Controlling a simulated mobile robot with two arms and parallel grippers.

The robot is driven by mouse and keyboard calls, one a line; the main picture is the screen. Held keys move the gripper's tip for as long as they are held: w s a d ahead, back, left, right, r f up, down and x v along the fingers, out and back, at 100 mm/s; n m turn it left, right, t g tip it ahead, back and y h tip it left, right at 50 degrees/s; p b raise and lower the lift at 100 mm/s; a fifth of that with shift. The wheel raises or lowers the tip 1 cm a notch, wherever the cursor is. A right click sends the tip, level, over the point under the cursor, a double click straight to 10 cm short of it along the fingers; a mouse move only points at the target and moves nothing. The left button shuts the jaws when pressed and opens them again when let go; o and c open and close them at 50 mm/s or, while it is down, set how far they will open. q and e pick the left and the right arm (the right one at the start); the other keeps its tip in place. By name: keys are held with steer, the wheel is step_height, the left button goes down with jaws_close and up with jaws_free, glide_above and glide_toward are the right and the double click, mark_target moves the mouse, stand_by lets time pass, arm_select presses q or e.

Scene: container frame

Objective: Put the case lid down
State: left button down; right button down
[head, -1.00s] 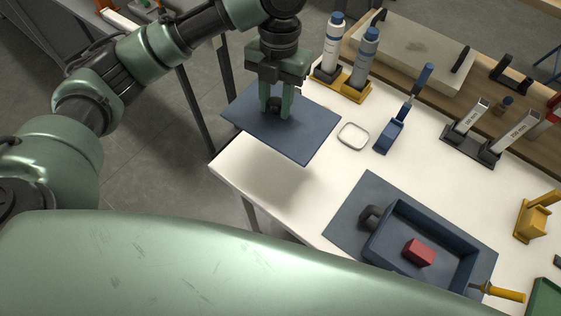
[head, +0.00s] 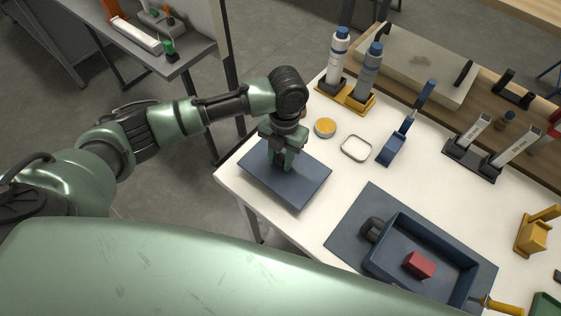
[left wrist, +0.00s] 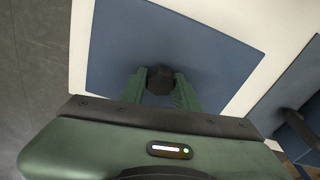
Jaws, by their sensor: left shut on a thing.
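The case lid (head: 312,178) is a flat blue-grey rectangular plate over the near left corner of the white table. My left gripper (head: 283,165) is above its middle, pointing down, and is shut on the lid's dark knob. In the left wrist view the knob (left wrist: 159,80) sits between the two green fingers, with the lid (left wrist: 120,45) spread out beneath. I cannot tell whether the lid touches the table or hovers just above it. The open case (head: 376,262) is a blue box to the right, holding a red block (head: 419,265). My right gripper is not in view.
A yellow-topped round tin (head: 325,127) and a pale ring-shaped frame (head: 356,148) lie close behind the lid. Bottles (head: 336,60) in a yellow holder and a blue tool stand (head: 393,148) stand farther back. A blue mat (head: 347,222) lies under the case.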

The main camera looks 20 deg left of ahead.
mark_target(280, 164)
arm_select(q)
step_height(280, 164, down, 3)
steer(key=shift+r, duration=0.2)
steer(key=shift+f, duration=0.15)
steer(key=shift+f, duration=0.1)
steer(key=c, duration=1.2)
jaws_free()
steer(key=shift+o, duration=0.8)
steer(key=r, duration=0.3)
steer(key=w+r+b, duration=0.1)
steer(key=r, duration=0.3)
steer(key=r+b, duration=0.1)
steer(key=r, duration=0.2)
steer(key=shift+w+d+r, duration=0.1)
steer(key=shift+w+r, duration=0.1)
steer(key=shift+r, duration=0.9)
